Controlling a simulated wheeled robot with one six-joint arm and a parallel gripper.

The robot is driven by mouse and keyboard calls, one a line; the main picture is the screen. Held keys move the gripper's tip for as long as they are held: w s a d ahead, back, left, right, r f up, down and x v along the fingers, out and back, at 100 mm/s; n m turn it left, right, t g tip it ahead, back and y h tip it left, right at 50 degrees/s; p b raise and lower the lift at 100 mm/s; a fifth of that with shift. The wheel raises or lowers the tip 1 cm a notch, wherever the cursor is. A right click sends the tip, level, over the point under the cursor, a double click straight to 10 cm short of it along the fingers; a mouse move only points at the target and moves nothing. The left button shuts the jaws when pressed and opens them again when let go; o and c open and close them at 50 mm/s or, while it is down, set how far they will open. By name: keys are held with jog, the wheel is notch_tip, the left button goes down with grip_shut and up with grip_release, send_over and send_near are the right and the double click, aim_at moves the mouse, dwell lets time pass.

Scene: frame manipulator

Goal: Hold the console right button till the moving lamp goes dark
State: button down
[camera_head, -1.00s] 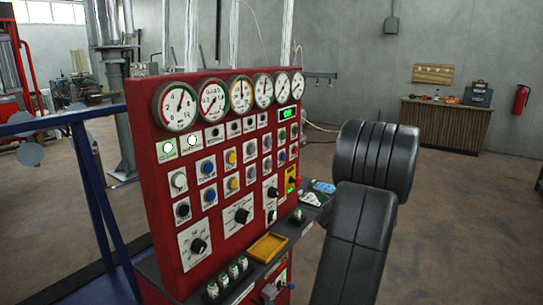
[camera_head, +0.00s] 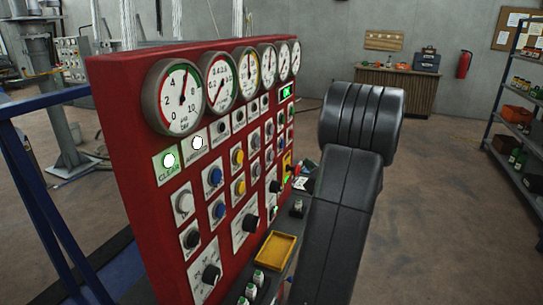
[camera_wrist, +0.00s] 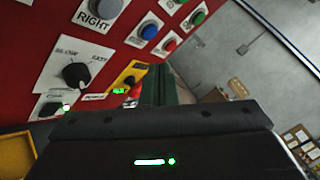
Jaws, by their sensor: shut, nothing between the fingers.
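The red console (camera_head: 140,215) stands at the left in the head view. A grey button (camera_wrist: 108,8) above a "RIGHT" label is at the top of the wrist view. I cannot pick that label out in the head view. In the console's lamp row, the "CLEAR" lamp (camera_head: 169,160) is lit green and the lamp beside it (camera_head: 198,142) is lit white. The other lamps look dark, and I cannot read which is the moving lamp. My gripper (camera_wrist: 160,120) is a dark shape low in the wrist view, shut and apart from the RIGHT button. My arm hides it in the head view.
Dials (camera_head: 175,97) line the console's top. A black rotary knob (camera_wrist: 76,75) and a yellow panel with a red button (camera_wrist: 134,90) are near my gripper. A yellow tray (camera_head: 276,251) sits on the console ledge. A shelf (camera_head: 515,125) stands right; the floor between is clear.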

aim_at(272, 156)
jog(key=shift+a, duration=0.15)
jog(key=w+a, duration=0.2)
jog(key=a, duration=0.6)
jog(key=shift+w, duration=0.4)
jog(key=shift+a+f+b, duration=0.1)
jog(key=shift+a+b, duration=0.15)
jog(key=shift+b, duration=0.3)
dwell(1.3)
jog(key=shift+w+a+b, duration=0.15)
jog(key=shift+a+b, duration=0.1)
jog(key=shift+b, duration=0.05)
